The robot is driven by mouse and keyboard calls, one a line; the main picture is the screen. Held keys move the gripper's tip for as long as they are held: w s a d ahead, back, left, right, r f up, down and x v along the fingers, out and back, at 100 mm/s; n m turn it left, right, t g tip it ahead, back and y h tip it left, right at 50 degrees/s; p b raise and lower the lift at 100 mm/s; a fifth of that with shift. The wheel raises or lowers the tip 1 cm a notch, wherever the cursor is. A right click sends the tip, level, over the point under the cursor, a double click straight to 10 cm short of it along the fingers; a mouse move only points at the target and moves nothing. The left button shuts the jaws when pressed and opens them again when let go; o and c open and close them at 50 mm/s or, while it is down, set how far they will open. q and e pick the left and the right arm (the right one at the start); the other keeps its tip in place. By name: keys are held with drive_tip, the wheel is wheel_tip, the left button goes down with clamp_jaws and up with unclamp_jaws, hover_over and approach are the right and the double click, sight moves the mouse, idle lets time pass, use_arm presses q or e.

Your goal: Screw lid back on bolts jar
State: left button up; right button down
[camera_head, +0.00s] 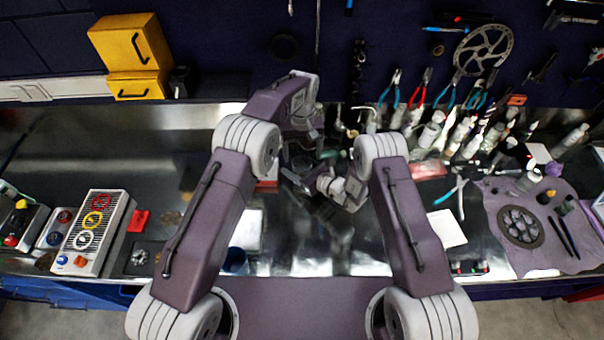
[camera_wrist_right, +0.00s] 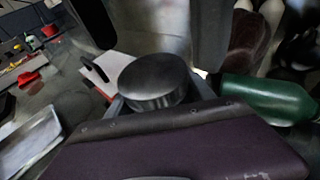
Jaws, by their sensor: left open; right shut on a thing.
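A dark round metal lid (camera_wrist_right: 153,82) shows in the right wrist view, flat side up, between the fingers of my right gripper (camera_wrist_right: 160,100). My right gripper (camera_head: 318,182) is shut on it over the middle of the bench. My left gripper (camera_head: 300,158) is open just behind and left of the right one, close to it. I cannot make out the bolts jar. The grippers and arms crowd that spot, and whether the lid touches a jar is hidden.
A green bottle (camera_wrist_right: 265,98) lies beside the right gripper. Bottles (camera_head: 432,130) and tools stand at the back right; a purple cloth (camera_head: 545,225) holds parts at right. A white switch box (camera_head: 95,230) stands at left. The back left bench is clear.

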use_arm(q)
drive_tip(key=shift+a+r, duration=0.1)
drive_tip(key=shift+r, duration=0.65)
drive_tip(key=o, duration=0.5)
drive_tip(key=shift+c, duration=0.2)
wheel_tip(320, 180, up, 8)
drive_tip(key=shift+f, duration=0.25)
use_arm(e)
drive_tip(key=shift+c, duration=1.4)
unclamp_jaws()
